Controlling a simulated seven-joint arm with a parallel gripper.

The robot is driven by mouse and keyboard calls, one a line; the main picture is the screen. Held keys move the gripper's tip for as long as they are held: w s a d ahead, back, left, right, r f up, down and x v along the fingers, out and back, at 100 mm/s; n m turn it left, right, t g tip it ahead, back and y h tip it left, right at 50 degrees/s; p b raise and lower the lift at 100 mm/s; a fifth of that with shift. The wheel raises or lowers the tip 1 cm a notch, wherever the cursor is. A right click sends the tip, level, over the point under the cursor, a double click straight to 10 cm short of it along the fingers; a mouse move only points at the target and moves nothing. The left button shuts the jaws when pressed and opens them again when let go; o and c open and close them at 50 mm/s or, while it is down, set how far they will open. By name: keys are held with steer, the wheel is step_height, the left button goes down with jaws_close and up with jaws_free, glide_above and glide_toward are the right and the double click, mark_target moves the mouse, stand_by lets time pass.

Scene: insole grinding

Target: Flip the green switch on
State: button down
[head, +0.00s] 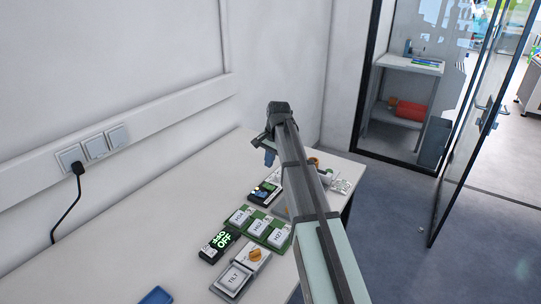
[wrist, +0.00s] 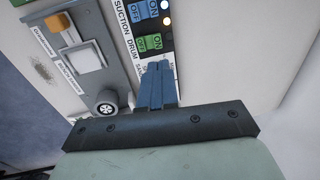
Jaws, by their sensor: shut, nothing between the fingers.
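The green switch (wrist: 149,43) sits on a narrow black and white panel in the wrist view, with ON and OFF lettering on its two halves. A blue switch (wrist: 143,11) with similar lettering is beside it. My gripper (wrist: 157,64) is shut and empty, its blue fingers pointing at the panel just below the green switch. I cannot tell whether the tips touch the panel. In the head view my gripper (head: 269,160) hangs above the panel (head: 264,192), which is partly hidden by my arm.
A grey unit (wrist: 80,60) with an orange knob, a white square and a round dial is left of the panel. In the head view, several button boxes (head: 258,226) stand nearer on the white table (head: 120,255). A wall with sockets (head: 95,146) bounds the left.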

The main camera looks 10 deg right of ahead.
mark_target(266, 184)
steer(key=f, duration=0.5)
steer(key=w+a+f, duration=0.1)
steer(key=f, duration=0.2)
steer(key=shift+f, duration=0.35)
